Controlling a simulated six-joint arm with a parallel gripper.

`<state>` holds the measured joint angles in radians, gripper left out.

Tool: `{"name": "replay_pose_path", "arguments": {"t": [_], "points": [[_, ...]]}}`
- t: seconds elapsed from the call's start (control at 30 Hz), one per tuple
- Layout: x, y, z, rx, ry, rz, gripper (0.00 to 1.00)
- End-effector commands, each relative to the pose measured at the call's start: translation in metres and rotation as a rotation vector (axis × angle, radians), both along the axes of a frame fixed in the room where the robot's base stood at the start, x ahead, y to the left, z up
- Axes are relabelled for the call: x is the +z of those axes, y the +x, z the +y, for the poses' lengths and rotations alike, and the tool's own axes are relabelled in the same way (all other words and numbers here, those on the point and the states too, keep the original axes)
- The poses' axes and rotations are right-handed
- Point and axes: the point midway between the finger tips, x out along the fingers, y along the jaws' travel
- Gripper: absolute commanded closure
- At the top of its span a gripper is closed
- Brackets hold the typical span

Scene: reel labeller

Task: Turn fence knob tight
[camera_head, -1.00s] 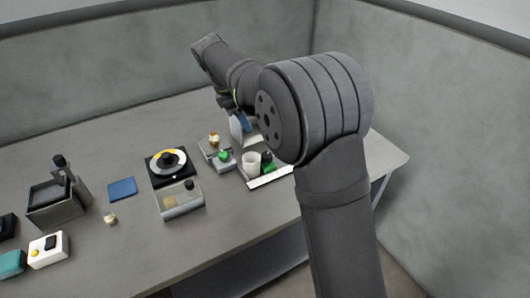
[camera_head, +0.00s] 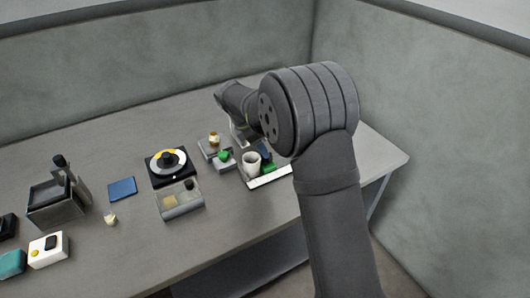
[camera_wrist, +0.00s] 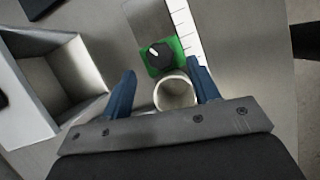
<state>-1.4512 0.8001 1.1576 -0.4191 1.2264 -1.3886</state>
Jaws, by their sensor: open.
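In the wrist view a black knob (camera_wrist: 159,54) with a pale pointer line sits on a green block (camera_wrist: 146,69), beside a white scale strip (camera_wrist: 184,27). In the head view the green block (camera_head: 269,168) stands at the strip (camera_head: 270,179), and its knob is largely hidden. A white cup (camera_wrist: 175,93) stands close by the block and also shows in the head view (camera_head: 251,163). My gripper (camera_wrist: 162,69) is open, with blue fingers on either side of the cup and its tips near the knob. I cannot tell whether it touches anything.
A pale open box (camera_wrist: 83,72) lies left of my gripper in the wrist view. In the head view, a small station with a green button (camera_head: 223,156), a black reel stand (camera_head: 169,165) and a clear bin (camera_head: 181,203) stand left of the cup.

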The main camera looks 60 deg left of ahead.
Motion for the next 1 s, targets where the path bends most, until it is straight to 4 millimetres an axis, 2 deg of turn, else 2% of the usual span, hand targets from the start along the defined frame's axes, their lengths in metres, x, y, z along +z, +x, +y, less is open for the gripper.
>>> {"name": "replay_pose_path", "arguments": {"t": [0.1, 0.3, 0.63, 0.67, 0.87, 1.0], "points": [[-0.019, 0.008, -0.002, -0.003, -0.001, 0.000, 0.45], [-0.036, 0.015, -0.002, -0.001, 0.001, 0.000, 0.45], [-0.040, 0.017, -0.002, -0.001, 0.001, 0.000, 0.45], [-0.040, 0.017, -0.002, -0.001, 0.001, 0.000, 0.48], [-0.039, 0.016, -0.002, -0.001, 0.001, 0.000, 0.88], [-0.039, 0.017, -0.002, -0.014, 0.002, 0.000, 0.89]]}}
